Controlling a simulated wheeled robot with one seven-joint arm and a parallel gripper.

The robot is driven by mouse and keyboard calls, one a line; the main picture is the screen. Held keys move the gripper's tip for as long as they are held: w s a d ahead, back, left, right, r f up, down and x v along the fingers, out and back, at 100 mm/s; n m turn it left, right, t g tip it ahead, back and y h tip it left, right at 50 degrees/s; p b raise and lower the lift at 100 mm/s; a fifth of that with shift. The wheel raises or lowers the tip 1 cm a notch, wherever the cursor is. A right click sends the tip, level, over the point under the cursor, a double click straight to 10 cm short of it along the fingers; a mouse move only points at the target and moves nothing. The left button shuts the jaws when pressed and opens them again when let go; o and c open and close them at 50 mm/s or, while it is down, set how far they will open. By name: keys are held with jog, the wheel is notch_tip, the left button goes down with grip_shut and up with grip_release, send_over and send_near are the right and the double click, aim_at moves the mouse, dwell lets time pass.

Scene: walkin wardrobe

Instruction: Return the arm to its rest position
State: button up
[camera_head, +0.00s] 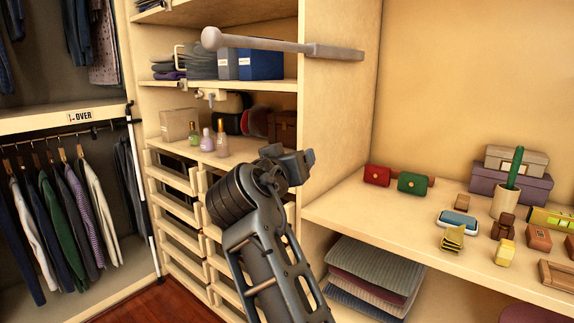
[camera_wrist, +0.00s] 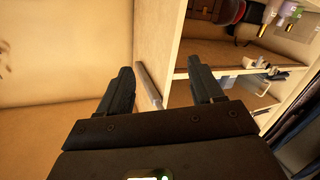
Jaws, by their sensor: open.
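My arm rises from the bottom middle of the head view, in front of the drawers. My gripper shows in the wrist view (camera_wrist: 166,92), its two dark fingers spread apart with nothing between them. In the head view only the dark wrist end of the arm shows clearly, at about the height of the right shelf top. The fingers are hard to make out there. In the wrist view the edge of an upright wooden panel (camera_wrist: 146,50) lies beyond the fingers.
A grey rod (camera_head: 270,43) juts across the upper shelves. Bottles (camera_head: 207,141) stand on a middle shelf. The right shelf (camera_head: 350,209) bears red and green purses (camera_head: 377,175), boxes and small items. Clothes (camera_head: 65,215) hang at left. Some wooden floor (camera_head: 155,302) is clear.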

jog(key=s+d+f+n+g+y, duration=0.1)
jog(key=s+d+f+y, duration=0.2)
jog(key=f, duration=0.7)
jog(key=s+d+f+n, duration=0.25)
jog(key=s+f, duration=0.35)
jog(key=f, duration=0.4)
jog(key=s+d+f+y, duration=0.1)
jog(key=s+d+f, duration=0.2)
jog(key=s+f, duration=0.3)
jog(key=s+d+f+y, duration=0.1)
jog(key=s+d+f, duration=0.3)
jog(key=s, duration=0.5)
jog(key=s+d+f+y, duration=0.1)
jog(key=s+d, duration=0.1)
jog(key=s, duration=0.7)
jog(key=s+d+f, duration=0.1)
jog(key=s+d, duration=0.2)
jog(key=s, duration=0.7)
jog(key=s+d+r+m, duration=0.3)
jog(key=s+r, duration=0.7)
jog(key=s, duration=0.5)
jog(key=shift+h, duration=0.4)
